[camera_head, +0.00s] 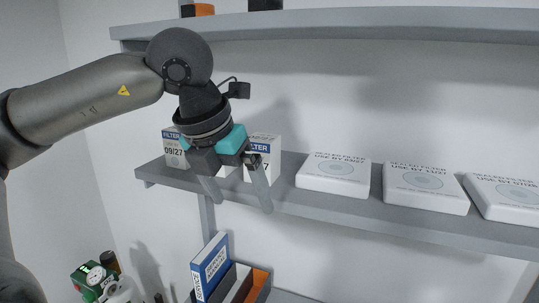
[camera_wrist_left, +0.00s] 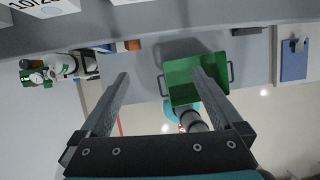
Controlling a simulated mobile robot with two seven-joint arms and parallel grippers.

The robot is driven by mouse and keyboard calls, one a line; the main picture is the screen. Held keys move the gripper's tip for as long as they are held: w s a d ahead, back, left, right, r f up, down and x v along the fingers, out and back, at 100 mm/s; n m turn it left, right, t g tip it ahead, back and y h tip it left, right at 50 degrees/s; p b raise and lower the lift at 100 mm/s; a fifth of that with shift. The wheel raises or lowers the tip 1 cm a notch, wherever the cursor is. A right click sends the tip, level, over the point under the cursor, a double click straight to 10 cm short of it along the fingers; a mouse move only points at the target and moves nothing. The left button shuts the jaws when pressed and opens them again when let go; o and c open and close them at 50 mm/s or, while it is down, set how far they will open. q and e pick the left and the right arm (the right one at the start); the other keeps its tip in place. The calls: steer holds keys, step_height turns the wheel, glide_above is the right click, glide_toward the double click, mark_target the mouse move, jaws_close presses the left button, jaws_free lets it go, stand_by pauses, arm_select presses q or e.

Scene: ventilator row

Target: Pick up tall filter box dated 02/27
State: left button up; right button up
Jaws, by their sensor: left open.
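Tall white filter boxes with blue bands stand upright on the grey shelf (camera_head: 330,205). The left box (camera_head: 174,150) reads 09/27. Another tall box (camera_head: 265,146) is partly behind my left gripper (camera_head: 243,204); only a final 7 of its date shows, so I cannot tell whether it is the 02/27 one. The gripper is open and empty, fingers pointing down in front of the shelf edge. In the left wrist view, its two fingers (camera_wrist_left: 161,74) are spread with nothing between them. My right gripper is not in view.
Flat sealed filter boxes (camera_head: 333,174) lie along the shelf to the right. An upper shelf (camera_head: 330,24) runs above.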

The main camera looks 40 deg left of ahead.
mark_target(268, 145)
arm_select(q)
steer(key=shift+y, duration=0.5)
steer(key=shift+w+a+r+p, duration=0.2)
steer(key=shift+w+a+p, duration=0.4)
steer(key=shift+w, duration=0.5)
steer(key=shift+w+a+r+p, duration=0.15)
steer(key=shift+w+a+p, duration=0.4)
steer(key=shift+w, duration=0.55)
steer(key=shift+w+a+r+p, duration=0.2)
steer(key=shift+w+a+p, duration=0.25)
steer(key=shift+w+a, duration=0.5)
steer(key=shift+w+a+p, duration=0.25)
steer(key=shift+w+p, duration=0.25)
steer(key=shift+w, duration=0.6)
steer(key=shift+w+a+p, duration=0.2)
steer(key=shift+w+p, duration=0.3)
steer(key=shift+w, duration=0.6)
steer(key=shift+w+a, duration=0.1)
steer(key=shift+w, duration=0.15)
steer(key=shift+w+f+p, duration=0.15)
steer(key=shift+f+p, duration=0.25)
steer(key=shift+f, duration=0.2)
